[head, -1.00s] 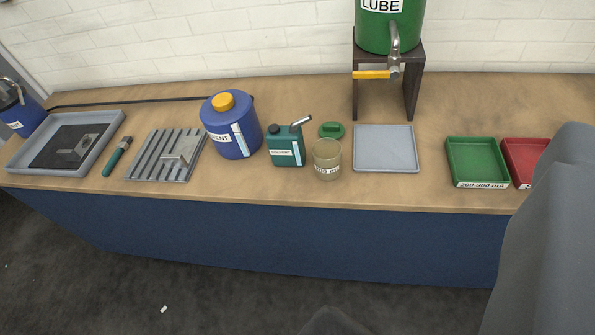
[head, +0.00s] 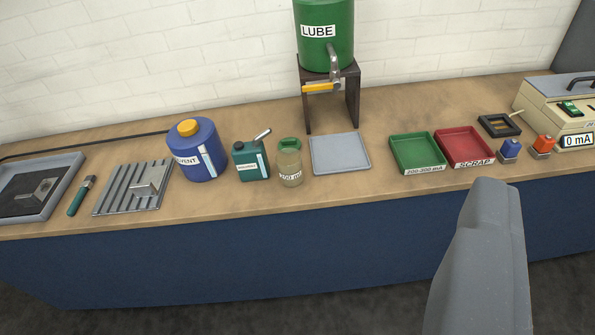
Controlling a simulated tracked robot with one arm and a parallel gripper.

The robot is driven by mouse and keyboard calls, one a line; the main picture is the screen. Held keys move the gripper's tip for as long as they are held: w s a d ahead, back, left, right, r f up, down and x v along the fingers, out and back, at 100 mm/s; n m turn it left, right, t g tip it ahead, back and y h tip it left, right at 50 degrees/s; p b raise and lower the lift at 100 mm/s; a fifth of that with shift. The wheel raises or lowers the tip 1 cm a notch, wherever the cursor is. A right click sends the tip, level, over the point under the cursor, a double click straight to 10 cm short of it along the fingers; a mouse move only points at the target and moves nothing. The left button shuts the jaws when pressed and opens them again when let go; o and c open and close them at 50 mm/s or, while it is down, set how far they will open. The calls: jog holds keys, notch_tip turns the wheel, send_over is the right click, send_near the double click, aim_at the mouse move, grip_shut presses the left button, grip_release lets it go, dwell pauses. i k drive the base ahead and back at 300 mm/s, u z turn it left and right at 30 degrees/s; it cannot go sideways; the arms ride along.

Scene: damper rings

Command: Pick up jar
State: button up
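The jar (head: 290,168) is a small, yellowish, see-through jar with a white label whose text is hard to read. It stands upright on the wooden bench between the teal can and the grey tray. A green lid (head: 289,143) shows right at the jar's top edge. From this angle I cannot tell whether it touches the jar or lies behind it. A grey part of my own arm rises at the lower right, well apart from the jar. My gripper's fingertips do not show.
Left of the jar stand a teal can (head: 251,163) with a spout and a blue SOLVENT jug (head: 197,150). Right of it lies an empty grey tray (head: 340,154), then green (head: 418,152) and red (head: 465,146) trays. A LUBE drum (head: 325,40) stands behind.

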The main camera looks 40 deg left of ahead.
aim_at(288, 161)
jog(key=i, duration=0.9)
jog(key=u, duration=0.05)
